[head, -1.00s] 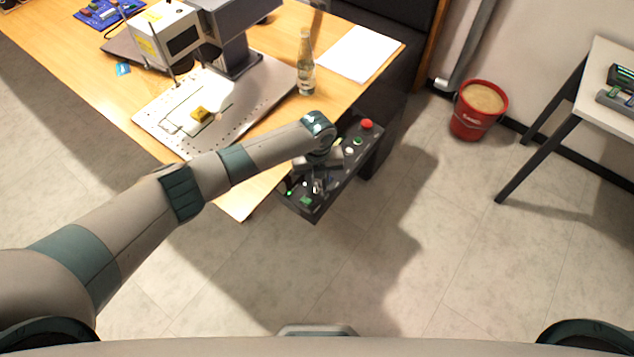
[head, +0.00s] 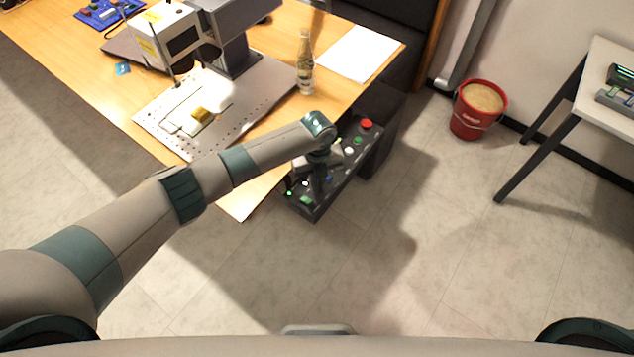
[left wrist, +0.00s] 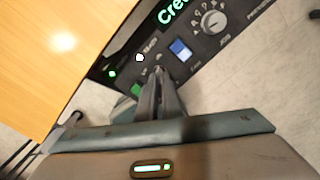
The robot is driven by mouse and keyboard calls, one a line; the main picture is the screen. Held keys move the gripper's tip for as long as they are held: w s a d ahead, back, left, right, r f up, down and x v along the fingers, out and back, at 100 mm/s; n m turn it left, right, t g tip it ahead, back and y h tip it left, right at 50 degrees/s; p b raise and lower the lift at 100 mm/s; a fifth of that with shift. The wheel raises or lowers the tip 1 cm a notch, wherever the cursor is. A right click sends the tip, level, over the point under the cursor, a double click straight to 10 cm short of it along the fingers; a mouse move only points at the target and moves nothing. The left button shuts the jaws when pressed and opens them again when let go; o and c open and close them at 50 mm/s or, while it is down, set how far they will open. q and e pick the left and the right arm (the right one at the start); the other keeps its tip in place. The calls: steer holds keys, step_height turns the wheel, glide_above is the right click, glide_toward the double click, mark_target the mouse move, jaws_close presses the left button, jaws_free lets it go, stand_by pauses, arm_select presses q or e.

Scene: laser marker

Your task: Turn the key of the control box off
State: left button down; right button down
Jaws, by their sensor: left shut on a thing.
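The dark control box (head: 321,213) hangs beside the front right corner of the wooden table, with a red button (head: 366,124) at its far end. In the left wrist view its panel (left wrist: 128,66) shows a green light (left wrist: 112,73), a white button (left wrist: 140,57), a blue switch (left wrist: 180,50) and a dial (left wrist: 213,22). My left gripper (head: 318,198) points down at the near part of the panel. Its fingertips (left wrist: 159,74) are close together at the panel, shut on the key, which they hide. My right gripper is out of view.
A glass bottle (head: 305,65), white paper (head: 357,53) and the laser marker's metal plate (head: 247,101) are on the table (head: 243,203). A red bucket (head: 468,122) stands on the floor near a side table (head: 606,113). The floor right of the box is clear.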

arm_select(q)
steer(key=n+p, duration=0.1)
steer(key=n, duration=0.4)
steer(key=shift+w+d+r+n+p, duration=0.1)
steer(key=shift+d+n+p, duration=0.05)
steer(key=shift+n+p, duration=0.25)
steer(key=n+p, duration=0.1)
steer(key=n, duration=0.3)
steer(key=shift+w+d+n, duration=0.1)
steer(key=shift+n, duration=0.2)
steer(key=n+p, duration=0.2)
steer(key=n, duration=0.3)
steer(key=shift+w, duration=0.2)
steer(key=shift+n+p, duration=0.3)
steer(key=shift+n, duration=0.3)
steer(key=c, duration=1.9)
jaws_free()
steer(key=shift+c, duration=0.2)
